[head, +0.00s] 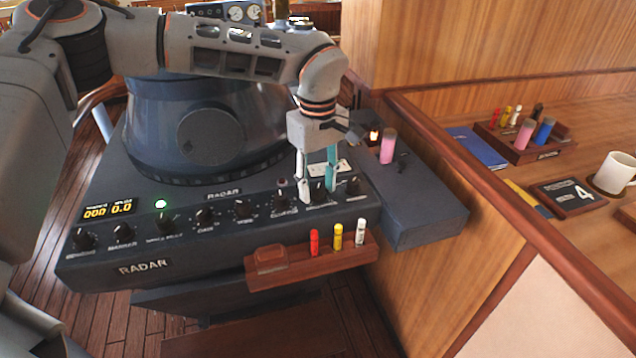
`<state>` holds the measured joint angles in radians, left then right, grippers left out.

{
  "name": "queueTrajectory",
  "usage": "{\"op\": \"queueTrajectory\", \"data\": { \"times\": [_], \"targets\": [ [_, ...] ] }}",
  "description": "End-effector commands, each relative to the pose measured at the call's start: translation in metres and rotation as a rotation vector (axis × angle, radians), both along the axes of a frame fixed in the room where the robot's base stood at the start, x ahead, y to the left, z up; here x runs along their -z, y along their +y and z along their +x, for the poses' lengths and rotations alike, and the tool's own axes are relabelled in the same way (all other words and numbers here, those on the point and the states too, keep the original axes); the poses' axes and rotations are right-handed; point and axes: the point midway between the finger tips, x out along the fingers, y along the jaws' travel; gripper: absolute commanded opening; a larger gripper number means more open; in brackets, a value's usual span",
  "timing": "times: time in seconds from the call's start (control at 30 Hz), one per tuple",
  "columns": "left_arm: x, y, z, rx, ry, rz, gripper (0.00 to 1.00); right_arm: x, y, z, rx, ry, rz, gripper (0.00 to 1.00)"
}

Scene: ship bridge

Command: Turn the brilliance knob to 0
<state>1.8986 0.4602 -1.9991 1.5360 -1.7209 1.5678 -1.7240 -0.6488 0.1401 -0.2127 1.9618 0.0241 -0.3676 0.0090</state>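The dark radar console (215,185) has a row of black knobs along its sloping front. My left gripper (317,188) points down at the right part of this row. Its pale finger and teal finger stand a small gap apart, one on each side of a black knob (318,194). I cannot tell whether the fingers touch it. The small labels under the knobs are too blurred to read surely, so I cannot tell which is the brilliance knob. Another knob (352,187) sits just right of the teal finger, and one (281,202) just left of the pale finger. My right gripper is not in view.
A wooden rack (290,268) with red, yellow and white markers is fixed below the knobs. A lit display (108,210) and green lamp (161,204) are at the left. A pink cylinder (388,146) stands right of my gripper. A wooden counter (480,170) with a mug (615,172) lies further right.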

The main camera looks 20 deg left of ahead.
Motion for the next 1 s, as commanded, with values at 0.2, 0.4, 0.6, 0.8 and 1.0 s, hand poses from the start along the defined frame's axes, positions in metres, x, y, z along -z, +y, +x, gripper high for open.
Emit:
{"op": "queueTrajectory", "data": {
  "times": [0.2, 0.4, 0.6, 0.8, 1.0],
  "targets": [
    [0.001, -0.0002, -0.0002, 0.0, 0.0, 0.0, 0.37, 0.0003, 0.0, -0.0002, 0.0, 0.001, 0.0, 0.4],
    [0.0009, -0.0003, -0.0002, 0.0, 0.001, -0.001, 0.0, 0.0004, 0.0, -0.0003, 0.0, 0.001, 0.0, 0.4],
    [0.0008, -0.0004, -0.0003, -0.003, 0.001, -0.001, 0.0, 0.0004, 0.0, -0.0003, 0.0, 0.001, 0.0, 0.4],
    [0.0006, -0.0004, -0.0003, -0.046, 0.001, -0.001, 0.0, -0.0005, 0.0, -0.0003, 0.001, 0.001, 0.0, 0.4],
    [0.0002, -0.0006, -0.0006, -0.161, 0.002, -0.001, 0.0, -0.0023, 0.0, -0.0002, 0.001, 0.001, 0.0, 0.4]
  ]
}}
